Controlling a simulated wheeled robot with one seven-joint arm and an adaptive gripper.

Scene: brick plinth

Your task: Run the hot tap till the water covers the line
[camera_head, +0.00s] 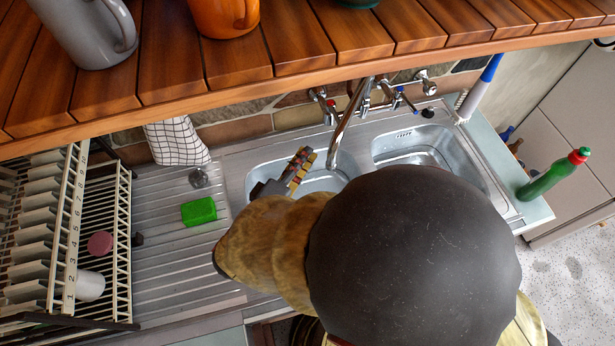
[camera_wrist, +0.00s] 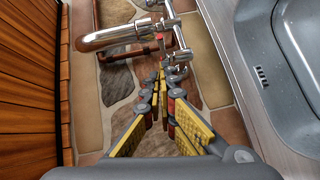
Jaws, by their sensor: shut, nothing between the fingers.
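The chrome swivel spout (camera_head: 347,125) arches over the steel sink; it also shows in the wrist view (camera_wrist: 125,33). The tap with a red mark (camera_head: 330,106) is at the wall, left of the spout. A tap with a blue mark (camera_head: 400,97) is to its right. My gripper (camera_head: 303,156) is over the left basin (camera_head: 262,170), left of the spout and apart from the red tap. In the wrist view my gripper (camera_wrist: 160,85) is shut and empty, its tips toward the taps. My arm hides much of the left basin. I cannot make out water or a line.
A wooden shelf (camera_head: 300,45) with mugs overhangs the back. The right basin (camera_head: 410,148) is beside the spout. A green sponge (camera_head: 199,211) lies on the drainer. A dish rack (camera_head: 75,235) stands left, a green bottle (camera_head: 550,178) right. A checked cloth (camera_head: 178,142) hangs behind.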

